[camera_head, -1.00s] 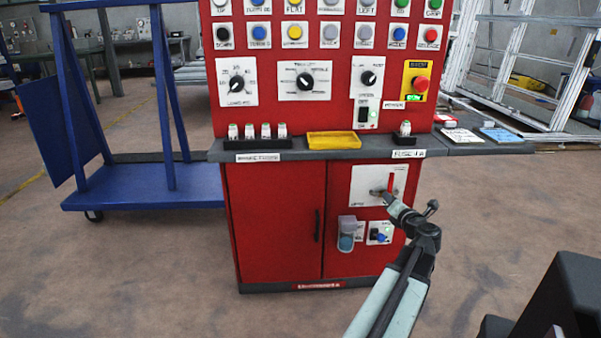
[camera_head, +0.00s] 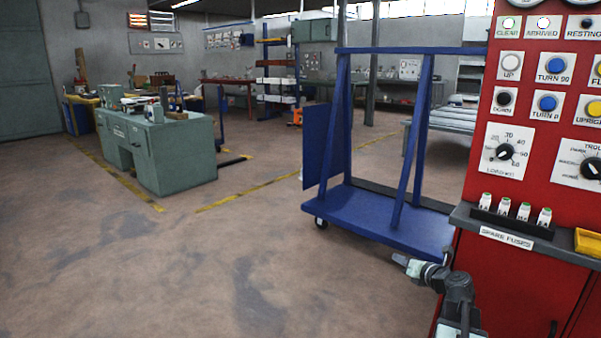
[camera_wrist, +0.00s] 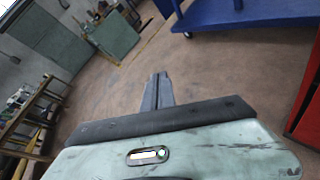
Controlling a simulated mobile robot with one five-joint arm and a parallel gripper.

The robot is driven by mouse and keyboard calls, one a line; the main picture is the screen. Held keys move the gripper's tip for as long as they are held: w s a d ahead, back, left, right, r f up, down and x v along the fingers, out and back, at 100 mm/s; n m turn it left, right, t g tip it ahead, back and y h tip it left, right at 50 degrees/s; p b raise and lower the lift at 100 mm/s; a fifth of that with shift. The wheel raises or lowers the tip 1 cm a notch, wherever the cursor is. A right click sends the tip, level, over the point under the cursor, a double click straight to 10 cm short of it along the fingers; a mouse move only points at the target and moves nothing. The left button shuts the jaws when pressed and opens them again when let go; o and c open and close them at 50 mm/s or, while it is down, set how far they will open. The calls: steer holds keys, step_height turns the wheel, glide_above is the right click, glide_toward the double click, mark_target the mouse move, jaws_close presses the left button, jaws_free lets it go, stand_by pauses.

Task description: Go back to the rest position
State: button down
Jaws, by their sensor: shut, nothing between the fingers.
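My gripper (camera_head: 402,261) is in the lower right of the head view, in front of the red control cabinet (camera_head: 482,268) and the near end of the blue cart. It points left. In the wrist view my gripper (camera_wrist: 160,78) has its two fingers together with nothing between them, over bare floor. The cabinet's red edge also shows at the right of the wrist view (camera_wrist: 309,105). No marker of a rest position shows.
The blue cart (camera_head: 385,216) stands left of the cabinet. A grey-green desk (camera_head: 165,150) stands at the left. A shelf with white spare fuses (camera_head: 515,209) juts from the cabinet. The brown floor (camera_head: 200,260) at front left is clear.

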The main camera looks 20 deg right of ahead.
steer(key=w+a+f+n+g+y+p, duration=0.15)
steer(key=a+n, duration=0.35)
steer(key=a, duration=0.7)
steer(key=w+a+f+n+g+y, duration=0.25)
steer(key=a+n, duration=0.25)
steer(key=a, duration=0.7)
steer(key=w+a+f+n+g+y, duration=0.1)
steer(key=a+f+n+g, duration=0.3)
steer(key=a, duration=0.8)
steer(key=s+a+f+n+g+h+p, duration=0.15)
steer(key=s+a+f+n+g, duration=0.3)
steer(key=s+a+n, duration=0.85)
steer(key=s+d+f+n+g+h, duration=0.2)
steer(key=s+d+n+h, duration=0.15)
steer(key=d+n, duration=0.8)
step_height(320, 180, up, 38)
steer(key=a+n+p, duration=0.2)
steer(key=p, duration=3.5)
steer(key=shift+w+r+h, duration=0.25)
steer(key=shift+w+h, duration=0.05)
steer(key=shift+w, duration=0.1)
